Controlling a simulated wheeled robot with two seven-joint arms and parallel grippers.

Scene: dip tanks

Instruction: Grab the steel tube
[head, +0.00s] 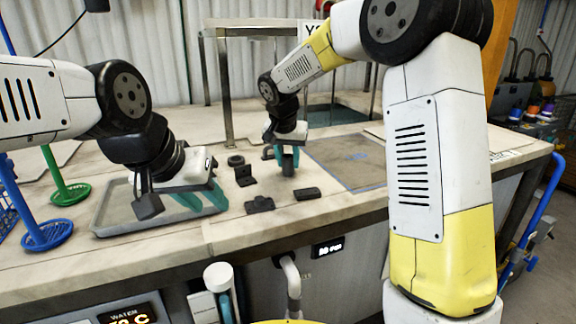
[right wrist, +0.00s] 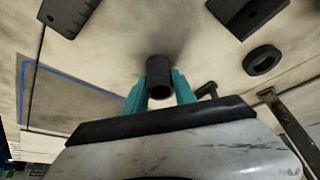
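The steel tube (right wrist: 159,77) is a short, dark, hollow cylinder, seen in the right wrist view between the teal fingers of my right gripper (right wrist: 160,88). Both fingers lie against its sides, with no clear gap. In the head view the tube (head: 287,161) appears upright at the bench top, partly hidden by the fingers; I cannot tell whether it touches the bench. My right gripper also shows there (head: 289,158). My left gripper (head: 200,200) is over the right side of the grey tray, its teal fingers apart and nothing seen between them.
The grey tray (head: 112,216) lies at the left. Several dark parts lie near the tube, including a ring (head: 236,160) and blocks (head: 260,205) and (head: 307,193). A blue-outlined flat area (head: 350,160) is to the right. Green (head: 70,194) and blue (head: 47,236) dip baskets are far left.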

